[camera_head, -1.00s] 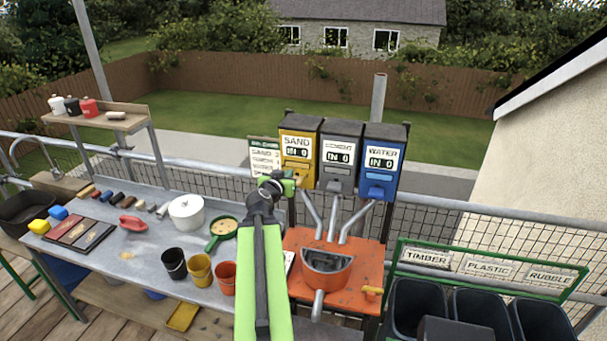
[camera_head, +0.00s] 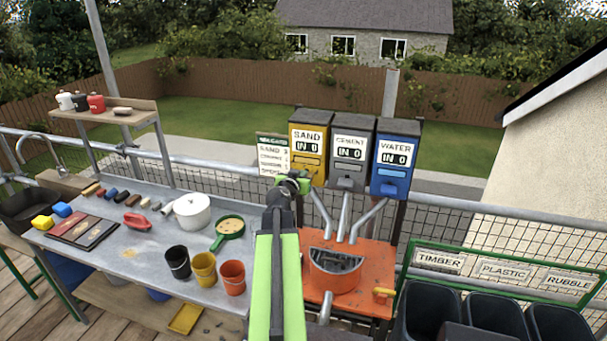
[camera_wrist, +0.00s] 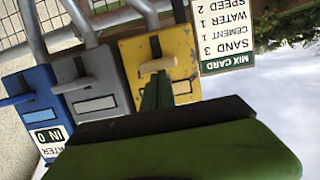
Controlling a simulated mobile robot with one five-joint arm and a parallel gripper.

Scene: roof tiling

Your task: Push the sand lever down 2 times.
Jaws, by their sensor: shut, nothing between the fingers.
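The yellow sand dispenser (camera_head: 308,172) reads "SAND IN 0". It also shows upside down in the wrist view (camera_wrist: 183,48). Its pale sand lever (camera_wrist: 157,65) sticks out from its front in the wrist view; my gripper hides it in the head view. My gripper (camera_head: 293,182) is shut and empty, at the lower left front of the sand dispenser. In the wrist view its green fingertips (camera_wrist: 157,90) lie close to the lever and overlap its edge in the picture. I cannot tell whether they touch it.
The grey cement dispenser (camera_head: 348,178) and blue water dispenser (camera_head: 389,187) stand to the right, both reading 0. The mix card (camera_wrist: 228,42) hangs beside the sand dispenser. Chutes lead to a mixer bowl (camera_head: 336,282) on an orange stand. Buckets (camera_head: 204,270) stand on the left bench.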

